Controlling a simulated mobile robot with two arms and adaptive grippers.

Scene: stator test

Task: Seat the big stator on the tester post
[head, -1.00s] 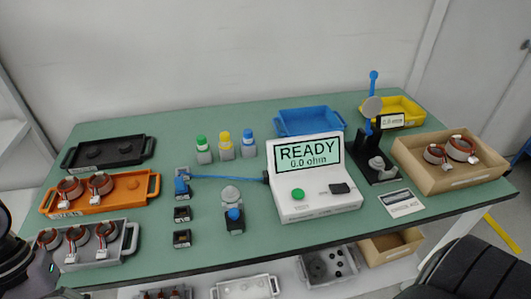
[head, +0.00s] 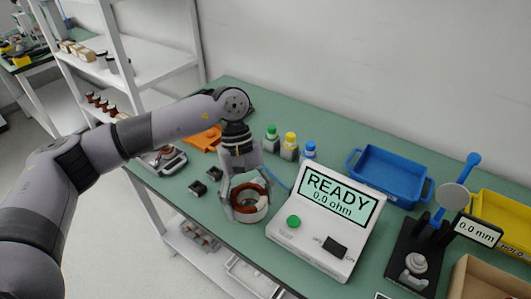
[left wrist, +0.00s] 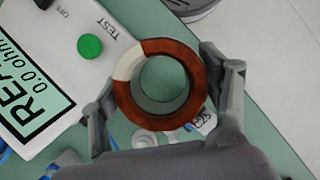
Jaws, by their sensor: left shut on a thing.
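My left gripper (head: 247,203) is shut on a big stator (head: 249,213), a ring of copper-red windings with a white part. It holds the ring roughly level over the green bench, just left of the white tester (head: 312,236). In the left wrist view the stator (left wrist: 196,72) sits between the two fingers, with bench green showing through its hole. A pale rounded part (left wrist: 146,138) shows partly below the ring; I cannot tell whether it is the post. In the head view the post is hidden behind the gripper and stator. The tester reads READY, 0.0 ohm. My right gripper is not in view.
Bottles with green (head: 271,132), yellow and blue caps stand behind the gripper. Two small black blocks (head: 198,187) lie to its left. A blue tray (head: 390,174), a black gauge stand (head: 414,258) and a yellow tray (head: 502,222) are at the right.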

